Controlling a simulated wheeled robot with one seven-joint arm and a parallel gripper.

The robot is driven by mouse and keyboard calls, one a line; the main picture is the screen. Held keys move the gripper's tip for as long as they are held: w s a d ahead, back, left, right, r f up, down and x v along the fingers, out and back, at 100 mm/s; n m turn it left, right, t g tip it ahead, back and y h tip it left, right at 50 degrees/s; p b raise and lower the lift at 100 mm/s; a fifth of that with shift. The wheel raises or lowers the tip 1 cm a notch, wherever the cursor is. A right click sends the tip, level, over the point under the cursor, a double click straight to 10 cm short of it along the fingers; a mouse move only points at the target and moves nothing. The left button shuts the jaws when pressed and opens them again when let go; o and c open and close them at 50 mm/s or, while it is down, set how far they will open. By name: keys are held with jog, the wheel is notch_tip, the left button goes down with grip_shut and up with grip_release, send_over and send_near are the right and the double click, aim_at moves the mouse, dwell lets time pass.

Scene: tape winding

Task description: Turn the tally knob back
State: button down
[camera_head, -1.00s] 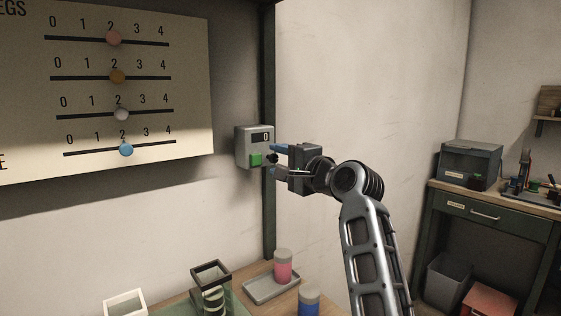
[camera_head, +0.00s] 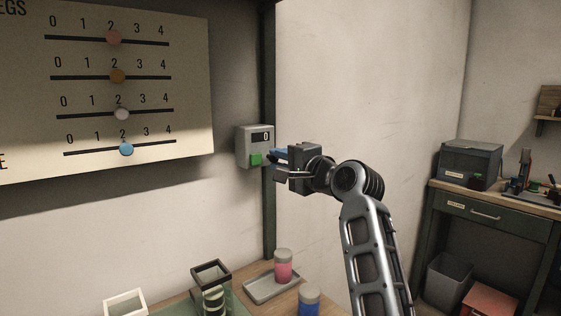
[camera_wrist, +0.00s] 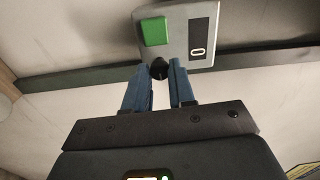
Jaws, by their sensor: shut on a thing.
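The tally box (camera_head: 256,146) is a grey box on the wall by a dark post. Its display (camera_head: 261,137) reads 0, and a green button (camera_head: 255,159) sits below it. In the wrist view the box (camera_wrist: 175,52) carries the green button (camera_wrist: 155,31), the display (camera_wrist: 197,38) and a black knob (camera_wrist: 159,69) at its edge. My gripper (camera_head: 276,160) reaches the box from the right. In the wrist view the blue fingers of my gripper (camera_wrist: 160,74) are shut on the black knob, one on each side. The knob is hidden by the fingers in the head view.
A board (camera_head: 180,70) with several numbered slider rows hangs to the left, each bead at 2. Below, a workbench holds a grey tray (camera_head: 262,291) with a pink spool (camera_head: 283,266), and a blue spool (camera_head: 309,301) beside it. Bare wall lies right of the arm.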

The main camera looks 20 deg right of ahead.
jog(key=n, duration=0.4)
jog(key=shift+f+n+b, duration=0.1)
jog(key=shift+n+b, duration=0.2)
jog(key=shift+b, duration=0.05)
jog(key=n+b, duration=0.1)
jog(key=n, duration=0.3)
jog(key=n+b, duration=0.2)
jog(key=n, duration=0.3)
jog(key=shift+f, duration=0.1)
jog(key=shift+n+b, duration=0.7)
jog(key=shift+n, duration=1.1)
jog(key=c, duration=1)
grip_release()
jog(key=shift+o, duration=0.2)
